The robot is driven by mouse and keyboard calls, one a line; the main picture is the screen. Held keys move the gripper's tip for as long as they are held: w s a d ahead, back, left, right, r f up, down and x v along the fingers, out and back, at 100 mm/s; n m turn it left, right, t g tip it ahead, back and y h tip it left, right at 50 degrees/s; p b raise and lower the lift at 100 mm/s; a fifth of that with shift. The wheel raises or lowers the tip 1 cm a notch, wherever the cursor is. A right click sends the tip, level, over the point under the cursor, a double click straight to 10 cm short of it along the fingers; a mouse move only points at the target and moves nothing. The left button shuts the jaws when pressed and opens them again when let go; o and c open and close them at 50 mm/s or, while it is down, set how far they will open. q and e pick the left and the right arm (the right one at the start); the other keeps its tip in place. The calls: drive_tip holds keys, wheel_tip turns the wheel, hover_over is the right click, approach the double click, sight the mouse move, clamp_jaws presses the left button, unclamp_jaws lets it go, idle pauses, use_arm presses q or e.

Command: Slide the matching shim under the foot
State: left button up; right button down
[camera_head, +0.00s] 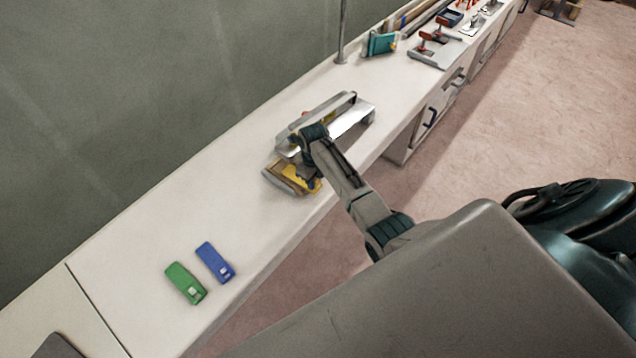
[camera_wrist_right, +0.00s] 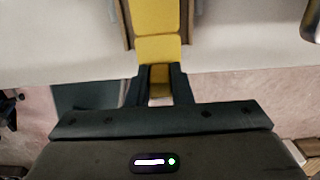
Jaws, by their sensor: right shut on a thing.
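A yellow shim (camera_wrist_right: 158,48) is held between the fingertips of my right gripper (camera_wrist_right: 160,82), seen in the right wrist view. Its far part reaches in between two narrow wooden-looking sides. In the head view my right gripper (camera_head: 308,174) is low over the bench, and yellow (camera_head: 316,186) shows beside it. A wooden piece (camera_head: 284,182) lies there, next to a metal frame (camera_head: 345,118) that holds the foot end; the foot itself is mostly hidden by my arm. A blue shim (camera_head: 214,262) and a green shim (camera_head: 185,283) lie apart on the bench. My left gripper is out of view.
The long white bench (camera_head: 150,225) runs along a grey-green wall. A thin post (camera_head: 341,35) and a teal object (camera_head: 380,43) stand further back, with clamp-like tools (camera_head: 434,48) beyond. The bench between the coloured shims and the wooden piece is clear.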

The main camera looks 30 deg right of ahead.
drive_tip(key=shift+w+a+f+b, duration=0.1)
drive_tip(key=shift+w+a+b, duration=0.2)
drive_tip(key=shift+w+b, duration=0.4)
drive_tip(key=shift+w+a, duration=0.25)
drive_tip(key=shift+w, duration=0.5)
drive_tip(key=c, duration=1.2)
unclamp_jaws()
